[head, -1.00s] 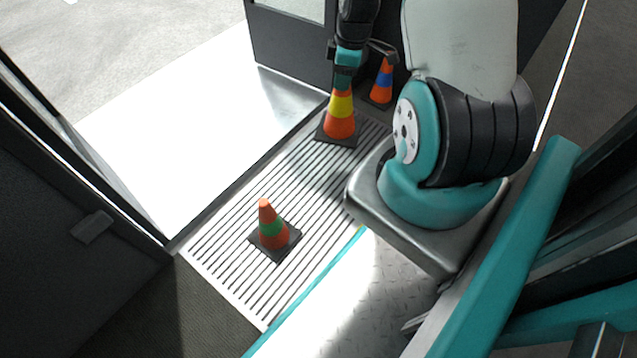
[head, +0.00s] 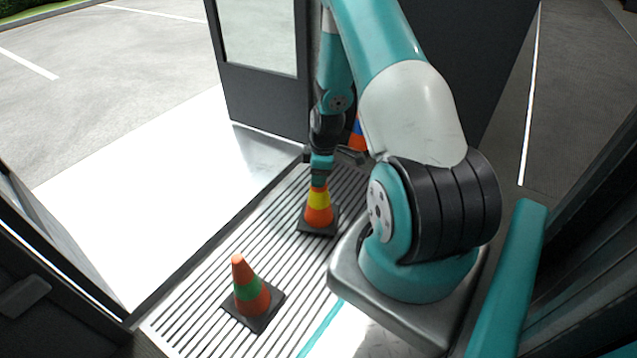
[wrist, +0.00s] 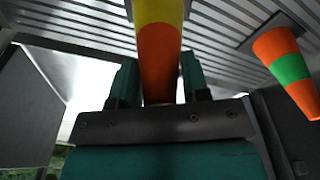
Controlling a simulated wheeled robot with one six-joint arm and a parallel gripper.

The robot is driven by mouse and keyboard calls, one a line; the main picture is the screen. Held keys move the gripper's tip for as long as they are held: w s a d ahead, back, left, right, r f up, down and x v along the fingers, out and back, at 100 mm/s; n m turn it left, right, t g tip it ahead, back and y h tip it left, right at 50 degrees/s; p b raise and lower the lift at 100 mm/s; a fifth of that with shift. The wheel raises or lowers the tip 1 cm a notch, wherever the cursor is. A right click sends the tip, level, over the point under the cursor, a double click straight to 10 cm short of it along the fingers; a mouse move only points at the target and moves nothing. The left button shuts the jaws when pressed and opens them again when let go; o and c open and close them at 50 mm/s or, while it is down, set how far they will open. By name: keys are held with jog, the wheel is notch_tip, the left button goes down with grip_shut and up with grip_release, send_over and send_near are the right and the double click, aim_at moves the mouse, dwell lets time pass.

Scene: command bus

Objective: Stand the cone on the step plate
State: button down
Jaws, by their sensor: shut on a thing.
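An orange cone with a yellow band (head: 319,200) and a dark square base stands upright at the far part of the slatted floor plate (head: 205,318). My gripper (head: 320,178) points down and is shut on its orange top. In the wrist view the yellow-banded cone (wrist: 158,50) runs up from between the two teal fingers (wrist: 160,85). Its base is out of that view. In the head view the base appears at the slats; I cannot tell whether it touches them. Which surface is the step plate is not marked.
A green-banded cone (head: 247,288) stands nearer on the slats and shows at right in the wrist view (wrist: 290,68). A blue-banded cone (head: 357,136) is mostly hidden behind my arm. A bright smooth plate (head: 135,190) lies left. A dark door panel (head: 262,100) stands behind.

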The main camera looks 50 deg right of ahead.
jog(key=shift+f, duration=0.55)
jog(key=shift+f, duration=0.15)
jog(key=c, duration=0.6)
grip_release()
